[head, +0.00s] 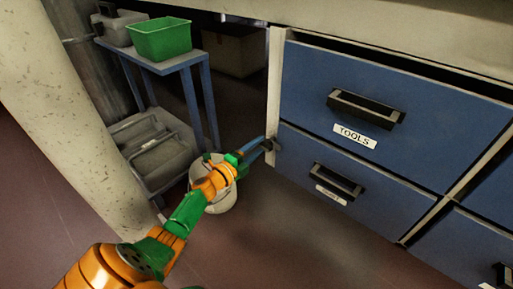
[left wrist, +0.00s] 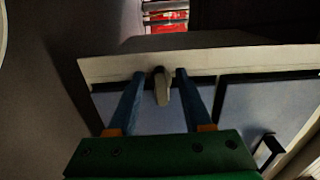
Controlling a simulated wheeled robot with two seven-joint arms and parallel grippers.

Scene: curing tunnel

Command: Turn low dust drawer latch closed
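The latch (left wrist: 161,88) is a small grey tab on a dark pivot at the cabinet's pale edge. In the head view it is a small dark piece (head: 276,143) at the left edge of the lower drawer (head: 310,172), mostly hidden by my fingers. My left gripper (head: 266,147) is at it. In the left wrist view my left gripper (left wrist: 160,76) has its two blue fingers apart, one on each side of the tab, with visible gaps on both sides. The tab points toward the palm. My right gripper is in neither view.
Above is a blue drawer labelled TOOLS (head: 392,95) with a protruding black handle. A white bucket (head: 222,200) stands under my left forearm. A blue stand with a green bin (head: 161,39) and a thick pale column (head: 70,110) are at left. Floor in front is clear.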

